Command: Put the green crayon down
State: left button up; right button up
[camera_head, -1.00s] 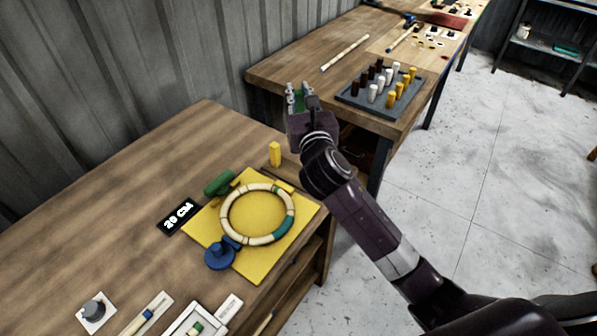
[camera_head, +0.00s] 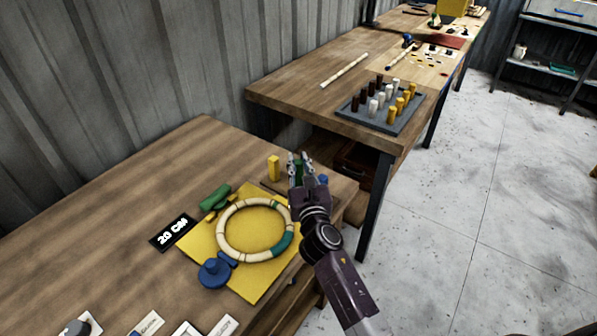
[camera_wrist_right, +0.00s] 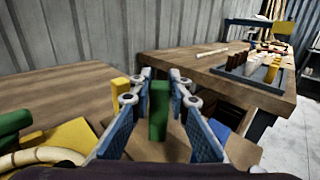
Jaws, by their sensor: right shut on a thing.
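The green crayon (camera_wrist_right: 158,112) stands upright between the blue-padded fingers of my right gripper (camera_wrist_right: 160,105) in the right wrist view. In the head view my right gripper (camera_head: 298,168) is at the far right corner of the near table, shut on the green crayon (camera_head: 298,174), mostly hidden by the fingers. I cannot tell whether the crayon's base touches the surface. A yellow crayon (camera_head: 274,168) stands upright just left of the gripper; it also shows in the wrist view (camera_wrist_right: 121,91). A blue piece (camera_head: 323,180) is just to its right. My left gripper is not in view.
A yellow board (camera_head: 254,288) bears a ring of pale and green segments (camera_head: 222,222), with a green piece (camera_head: 215,197) and a blue knob (camera_head: 214,271) at its edges. A "20 CM" sign (camera_head: 172,233) lies left. The second table holds a grey peg tray (camera_head: 362,118).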

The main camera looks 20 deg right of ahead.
jog(key=shift+a+f, duration=0.1)
jog(key=shift+f, duration=0.85)
jog(key=shift+f+b, duration=0.2)
jog(key=shift+b, duration=0.1)
jog(key=o, duration=0.6)
jog(key=shift+r, duration=0.1)
jog(key=shift+r, duration=0.2)
jog(key=s, duration=0.7)
jog(key=s+a, duration=0.1)
jog(key=s, duration=0.2)
jog(key=shift+s+a+f, duration=0.1)
jog(key=shift+s+f, duration=0.05)
jog(key=shift+s, duration=0.1)
jog(key=shift+s+a+b, duration=0.1)
jog(key=shift+s+b, duration=0.2)
jog(key=shift+s, duration=0.45)
